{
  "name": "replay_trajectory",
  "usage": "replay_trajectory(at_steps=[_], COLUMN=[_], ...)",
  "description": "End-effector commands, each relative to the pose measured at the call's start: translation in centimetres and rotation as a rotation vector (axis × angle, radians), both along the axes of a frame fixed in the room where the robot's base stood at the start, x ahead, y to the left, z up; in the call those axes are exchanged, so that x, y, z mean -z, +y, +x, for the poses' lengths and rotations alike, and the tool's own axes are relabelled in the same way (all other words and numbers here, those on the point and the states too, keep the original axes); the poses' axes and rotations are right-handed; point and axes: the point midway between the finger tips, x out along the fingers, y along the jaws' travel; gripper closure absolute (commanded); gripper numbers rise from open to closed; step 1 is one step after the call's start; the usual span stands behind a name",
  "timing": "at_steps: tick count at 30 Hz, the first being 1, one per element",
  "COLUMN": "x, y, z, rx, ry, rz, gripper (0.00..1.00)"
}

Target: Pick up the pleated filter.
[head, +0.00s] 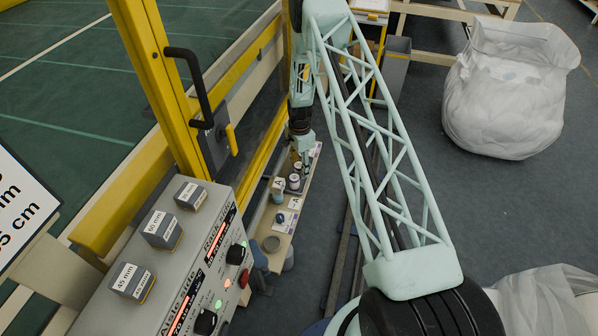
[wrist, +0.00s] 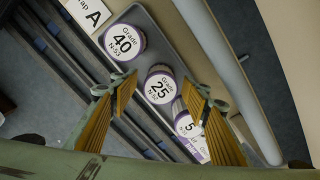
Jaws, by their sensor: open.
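My gripper (wrist: 162,90) is open and empty, its ribbed yellow fingers spread. In the wrist view a white round-topped item marked Grade 40 (wrist: 124,42) lies beyond the left finger. One marked 25 (wrist: 160,88) shows between the fingertips, and one marked 5 (wrist: 188,126) is partly hidden by the right finger. I cannot make out which item, if any, is the pleated filter. In the head view my gripper (head: 301,160) points down over the far part of a narrow shelf (head: 262,228); a blue-grey jar (head: 278,190) stands nearby.
A grey control box (head: 190,250) with boxes on top and a yellow frame (head: 165,80) stand left. A white bulky bag (head: 505,95) is at right.

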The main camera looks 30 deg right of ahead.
Motion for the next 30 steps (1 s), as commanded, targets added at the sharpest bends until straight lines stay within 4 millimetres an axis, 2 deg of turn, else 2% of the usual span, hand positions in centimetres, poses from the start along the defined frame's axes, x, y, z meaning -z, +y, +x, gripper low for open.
replay_trajectory(at_steps=[13,22,30], x=[-0.06,-0.06,-0.10], y=[0.00,0.00,0.00], z=[0.02,0.02,0.03], rx=[0.000,0.000,0.000], ry=[0.000,0.000,-0.001], rz=[0.000,0.000,0.000], gripper=[0.57,0.83,0.84])
